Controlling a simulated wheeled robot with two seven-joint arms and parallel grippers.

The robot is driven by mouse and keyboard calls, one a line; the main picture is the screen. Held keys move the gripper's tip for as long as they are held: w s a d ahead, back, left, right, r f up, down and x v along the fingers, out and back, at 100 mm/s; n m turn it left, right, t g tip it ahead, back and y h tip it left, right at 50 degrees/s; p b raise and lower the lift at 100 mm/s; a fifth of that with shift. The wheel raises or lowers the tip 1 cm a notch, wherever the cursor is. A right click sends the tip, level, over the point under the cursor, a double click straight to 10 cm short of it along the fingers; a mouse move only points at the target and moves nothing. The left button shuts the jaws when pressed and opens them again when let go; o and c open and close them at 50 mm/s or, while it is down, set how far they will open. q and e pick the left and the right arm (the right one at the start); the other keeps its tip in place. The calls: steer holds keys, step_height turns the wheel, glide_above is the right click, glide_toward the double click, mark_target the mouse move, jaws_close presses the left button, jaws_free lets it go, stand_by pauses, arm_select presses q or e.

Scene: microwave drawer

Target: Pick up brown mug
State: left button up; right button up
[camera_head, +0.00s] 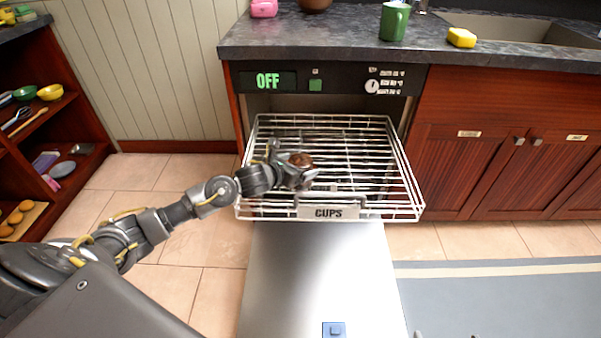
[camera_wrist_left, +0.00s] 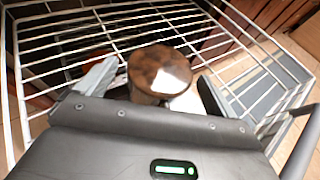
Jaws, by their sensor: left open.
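The brown mug (camera_head: 301,159) is at the front left part of the pulled-out wire rack labelled CUPS (camera_head: 392,160). In the left wrist view the mug (camera_wrist_left: 160,72) shows as a round, shiny brown top between the two fingers. My left gripper (camera_head: 297,172) reaches in from the left over the rack and is open around the mug. In the wrist view a gap shows beside the left finger; contact on the right side is hard to tell. The mug's handle and lower part are hidden. My right gripper is not clearly seen.
The open dishwasher door (camera_head: 310,270) lies below the rack. A green mug (camera_head: 394,21) and a yellow sponge (camera_head: 461,38) stand on the dark counter (camera_head: 300,42). A shelf with bowls (camera_head: 50,92) is at the left. The rest of the rack is empty.

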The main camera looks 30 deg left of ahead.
arm_select(q)
steer(key=shift+w+f, duration=0.2)
steer(key=shift+w, duration=0.2)
steer(key=c, duration=1.2)
steer(key=shift+c, duration=0.8)
steer(key=shift+r, duration=0.1)
steer(key=shift+r, duration=0.1)
